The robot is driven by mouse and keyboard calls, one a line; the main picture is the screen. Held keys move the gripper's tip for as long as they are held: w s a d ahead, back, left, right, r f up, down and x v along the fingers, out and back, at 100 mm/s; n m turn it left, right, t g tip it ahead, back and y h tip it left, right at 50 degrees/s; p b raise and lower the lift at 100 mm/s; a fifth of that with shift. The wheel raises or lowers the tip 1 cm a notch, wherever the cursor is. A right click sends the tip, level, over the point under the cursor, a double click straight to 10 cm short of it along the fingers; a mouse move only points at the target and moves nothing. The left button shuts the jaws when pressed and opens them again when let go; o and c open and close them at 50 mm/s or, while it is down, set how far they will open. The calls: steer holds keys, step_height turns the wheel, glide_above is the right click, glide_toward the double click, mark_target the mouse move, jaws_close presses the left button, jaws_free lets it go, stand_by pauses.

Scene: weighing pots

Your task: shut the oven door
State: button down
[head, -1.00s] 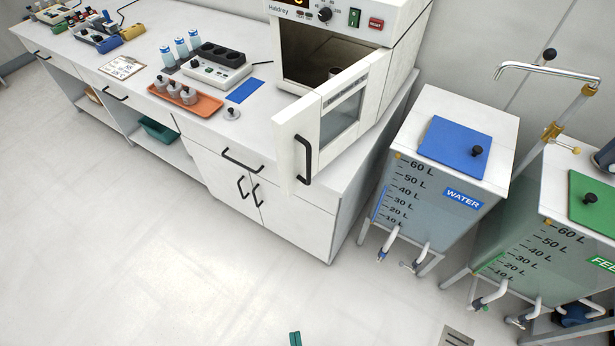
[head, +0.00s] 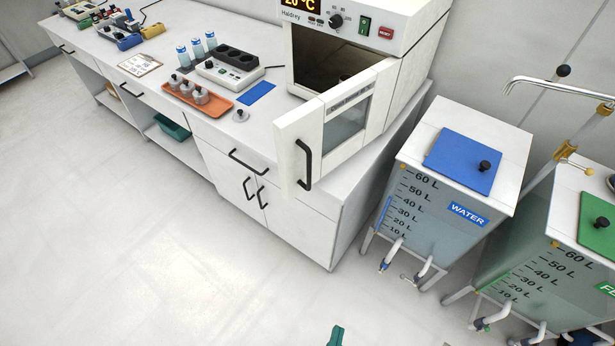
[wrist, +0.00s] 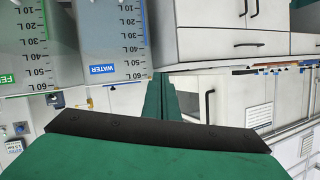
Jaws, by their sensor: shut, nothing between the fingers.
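The oven (head: 362,22) stands at the right end of the counter. Its white door (head: 297,135) with a window and a black handle (head: 304,164) stands open, swung out toward me, and the dark chamber (head: 325,62) shows behind it. A small dark object sits inside, mostly hidden by the door. My gripper (head: 336,336) shows only as a teal tip at the bottom edge, well in front of and below the door, apart from it. In the upside-down wrist view my teal fingers (wrist: 160,97) are shut and empty; the door handle (wrist: 209,106) shows beyond them.
The water tank (head: 452,190) with a blue lid stands right of the counter, and a green-lidded tank (head: 570,240) beside it. The floor in front is clear.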

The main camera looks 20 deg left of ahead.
steer(key=w+f+m+g+y, duration=0.1)
steer(key=w+f+m, duration=0.3)
steer(key=w, duration=0.4)
steer(key=n+g+y, duration=0.1)
steer(key=g+y, duration=0.3)
steer(key=y, duration=1.1)
glide_toward(291, 170)
steer(key=x, duration=0.6)
steer(key=shift+a+r, duration=0.1)
steer(key=shift+a, duration=0.1)
